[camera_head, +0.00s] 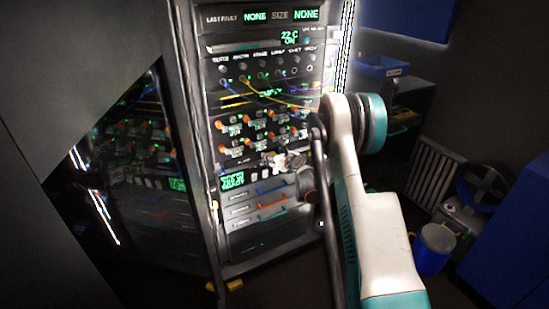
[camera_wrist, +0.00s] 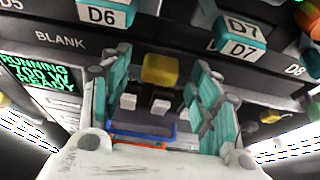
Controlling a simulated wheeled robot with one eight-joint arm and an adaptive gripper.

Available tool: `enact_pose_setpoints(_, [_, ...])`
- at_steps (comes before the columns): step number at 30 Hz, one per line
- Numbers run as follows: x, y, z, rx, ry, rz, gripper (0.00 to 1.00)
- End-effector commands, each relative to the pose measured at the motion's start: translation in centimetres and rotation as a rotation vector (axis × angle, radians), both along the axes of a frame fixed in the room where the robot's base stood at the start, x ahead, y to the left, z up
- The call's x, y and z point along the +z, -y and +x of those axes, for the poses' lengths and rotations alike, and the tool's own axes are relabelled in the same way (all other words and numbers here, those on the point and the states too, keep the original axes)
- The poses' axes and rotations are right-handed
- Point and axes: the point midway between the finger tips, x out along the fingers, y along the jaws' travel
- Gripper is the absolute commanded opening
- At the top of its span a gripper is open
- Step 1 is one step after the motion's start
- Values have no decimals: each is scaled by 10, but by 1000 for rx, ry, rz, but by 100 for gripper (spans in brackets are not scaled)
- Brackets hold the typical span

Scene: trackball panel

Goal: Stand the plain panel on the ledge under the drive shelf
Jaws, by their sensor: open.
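A dark strip lettered BLANK (camera_wrist: 62,40), seemingly the plain panel, lies below the D6 and D7 drive handles in the wrist view. A yellow block (camera_wrist: 160,70) sits on or in front of it. My gripper (camera_wrist: 158,84) is open, with one teal finger on each side of the yellow block; contact cannot be told. In the head view, my gripper (camera_head: 282,160) is at the rack front, hiding part of the strip. A lower surface (camera_head: 265,243), possibly the ledge, is under the shelf.
Orange-latched drives (camera_head: 240,128) and drooping cables (camera_head: 262,90) are above my gripper. A green display (camera_head: 232,180) and white keys (camera_wrist: 128,102) are beside and below it. A radiator (camera_head: 436,175) and blue bucket (camera_head: 434,248) stand at right.

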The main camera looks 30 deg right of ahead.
Motion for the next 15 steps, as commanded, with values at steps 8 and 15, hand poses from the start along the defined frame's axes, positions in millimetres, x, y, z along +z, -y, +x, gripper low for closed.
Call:
enact_pose_setpoints(8, [13,2,-31,-2,1,0,56])
enact_pose_setpoints(15, [32,4,-77,-3,0,1,56])
